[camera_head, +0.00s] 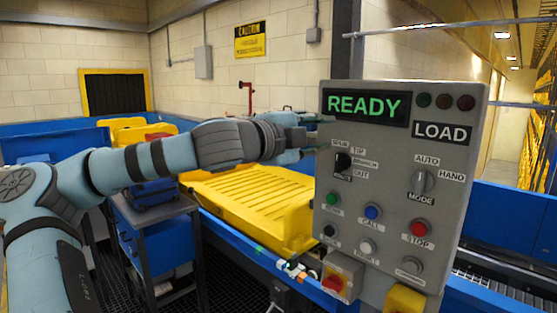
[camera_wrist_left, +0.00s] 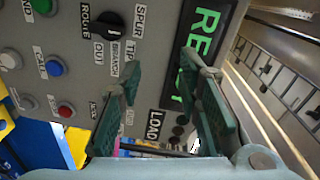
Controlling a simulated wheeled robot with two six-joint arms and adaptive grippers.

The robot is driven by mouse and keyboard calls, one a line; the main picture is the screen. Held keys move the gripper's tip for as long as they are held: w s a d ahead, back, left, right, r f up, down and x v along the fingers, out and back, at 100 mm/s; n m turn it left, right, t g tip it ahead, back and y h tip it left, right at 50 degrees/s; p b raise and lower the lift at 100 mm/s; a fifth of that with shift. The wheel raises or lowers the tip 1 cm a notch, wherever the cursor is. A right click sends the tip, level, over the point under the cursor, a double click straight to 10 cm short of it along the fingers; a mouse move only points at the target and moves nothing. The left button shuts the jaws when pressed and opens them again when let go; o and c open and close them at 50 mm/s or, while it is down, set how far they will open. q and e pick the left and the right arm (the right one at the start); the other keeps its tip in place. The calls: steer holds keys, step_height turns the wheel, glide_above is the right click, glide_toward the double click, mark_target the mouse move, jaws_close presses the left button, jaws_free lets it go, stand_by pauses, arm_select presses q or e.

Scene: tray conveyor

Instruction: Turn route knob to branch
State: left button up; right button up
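The grey control panel (camera_head: 390,190) stands at the right, with a green READY display (camera_head: 364,105). The black route knob (camera_head: 342,161) is at its upper left, among labels including BRANCH (camera_head: 366,163) and OUT; I cannot tell its exact pointing. My left gripper (camera_head: 318,137) is close to the panel's left edge, just up and left of the knob. In the left wrist view my left gripper (camera_wrist_left: 166,76) has its two fingers apart with nothing between them. The knob (camera_wrist_left: 110,24) there lies beyond and left of the fingers, apart from them. My right gripper is out of sight.
The panel also bears a mode knob (camera_head: 423,182), a blue button (camera_head: 373,211), a red STOP button (camera_head: 418,227) and other buttons near the route knob. A yellow tray (camera_head: 250,200) lies on the conveyor behind my left arm. A blue cart (camera_head: 158,240) stands left.

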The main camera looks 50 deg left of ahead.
arm_select(q)
steer(key=s+f+b, duration=0.1)
steer(key=s+b, duration=0.5)
steer(key=s, duration=0.3)
steer(key=shift+d, duration=0.4)
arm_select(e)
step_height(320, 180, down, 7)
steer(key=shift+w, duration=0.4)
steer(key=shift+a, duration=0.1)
arm_select(q)
steer(key=shift+w+f, duration=0.1)
